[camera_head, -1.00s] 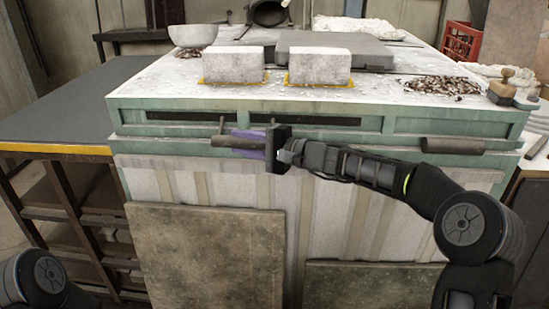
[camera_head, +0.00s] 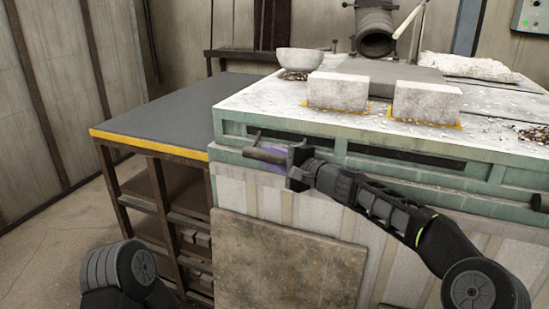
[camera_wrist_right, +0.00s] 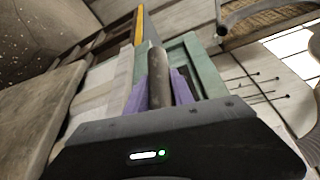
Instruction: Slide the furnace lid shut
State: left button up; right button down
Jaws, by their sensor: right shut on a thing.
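The furnace (camera_head: 420,190) is a large pale block with a green metal frame. A round grey bar handle (camera_head: 262,155) sticks out at the left end of its front, with a thin upright rod (camera_head: 257,138) beside it. My right gripper (camera_head: 275,158), with purple fingers, is shut on this handle. In the right wrist view the handle (camera_wrist_right: 157,78) lies between the purple fingers. A long dark slot (camera_head: 405,157) shows in the front to the right of the handle. I cannot tell the lid apart from the frame. My left gripper is out of view; only part of my left arm shows.
Two pale blocks (camera_head: 337,91) (camera_head: 427,101) and a grey bowl (camera_head: 306,61) stand on the furnace top. A second handle (camera_head: 541,201) is at the right edge. A grey-topped table (camera_head: 165,110) adjoins the left side. A brown panel (camera_head: 290,260) leans below.

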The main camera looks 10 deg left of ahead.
jog(key=shift+s+a+f, duration=0.2)
jog(key=shift+a+f, duration=0.05)
jog(key=c, duration=1.5)
grip_release()
jog(key=o, duration=0.4)
jog(key=shift+d+r, duration=0.1)
jog(key=shift+r, duration=0.05)
jog(key=shift+c, duration=0.2)
jog(key=shift+o, duration=0.2)
jog(key=shift+d, duration=0.1)
jog(key=shift+d, duration=0.1)
